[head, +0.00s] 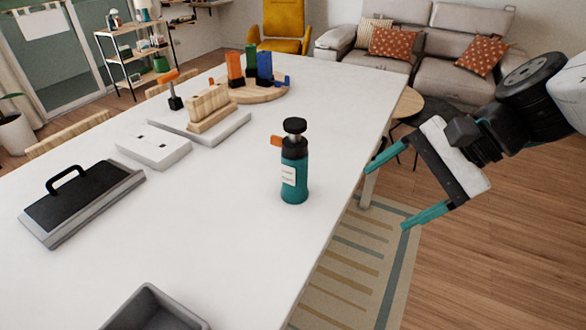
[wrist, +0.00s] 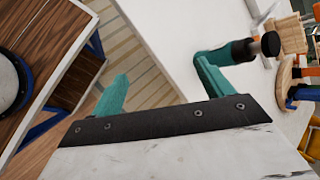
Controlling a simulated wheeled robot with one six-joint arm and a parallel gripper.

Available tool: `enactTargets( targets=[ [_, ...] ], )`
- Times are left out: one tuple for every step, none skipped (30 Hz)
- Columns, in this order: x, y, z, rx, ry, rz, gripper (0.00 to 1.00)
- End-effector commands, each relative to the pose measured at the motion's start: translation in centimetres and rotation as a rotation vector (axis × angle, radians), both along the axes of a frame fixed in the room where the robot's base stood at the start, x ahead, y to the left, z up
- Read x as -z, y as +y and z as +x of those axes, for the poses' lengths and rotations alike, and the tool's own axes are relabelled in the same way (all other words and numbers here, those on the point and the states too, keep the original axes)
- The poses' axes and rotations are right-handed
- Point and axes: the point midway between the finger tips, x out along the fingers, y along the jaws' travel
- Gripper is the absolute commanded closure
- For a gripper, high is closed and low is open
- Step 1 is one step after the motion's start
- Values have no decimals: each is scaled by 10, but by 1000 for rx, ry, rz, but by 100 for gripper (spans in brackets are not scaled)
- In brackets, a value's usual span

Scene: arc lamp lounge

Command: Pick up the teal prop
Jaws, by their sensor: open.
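The teal prop (head: 294,178) is a bottle with a teal body, a white label, a dark upper part, a black knob on top and an orange spout pointing left. It stands upright on the white table (head: 220,240), near its right edge. In the wrist view the prop (wrist: 236,52) lies beyond the right finger, which partly overlaps it. My gripper (head: 388,195) has teal fingers spread open and empty. It is to the right of the prop, past the table's edge, apart from it. It also shows in the wrist view (wrist: 160,78).
A black-handled board (head: 85,195), a white block (head: 153,147), a wooden rack (head: 210,112) and a round wooden stand (head: 262,92) with coloured blocks are on the table. A grey tray (head: 150,305) is at the front. The tabletop around the prop is clear.

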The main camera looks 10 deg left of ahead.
Motion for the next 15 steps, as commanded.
enactTargets(
  targets=[
    [5,20,17,86,92,77,21],
    [6,32,28,147,146,124,21],
    [8,46,42,225,216,182,21],
    [10,55,53,283,269,223,21],
    [12,64,63,337,320,260,21],
    [16,74,76,407,383,302,21],
    [19,80,85,455,427,332,21],
    [22,86,93,499,469,358,21],
    [26,92,103,552,518,388,21],
    [29,96,109,587,550,406,21],
    [32,99,115,619,578,423,21],
    [34,102,122,653,608,442,21],
    [36,104,126,674,627,452,21],
    [38,106,129,691,642,462,21],
    [39,108,132,706,655,470,21]
  ],
)
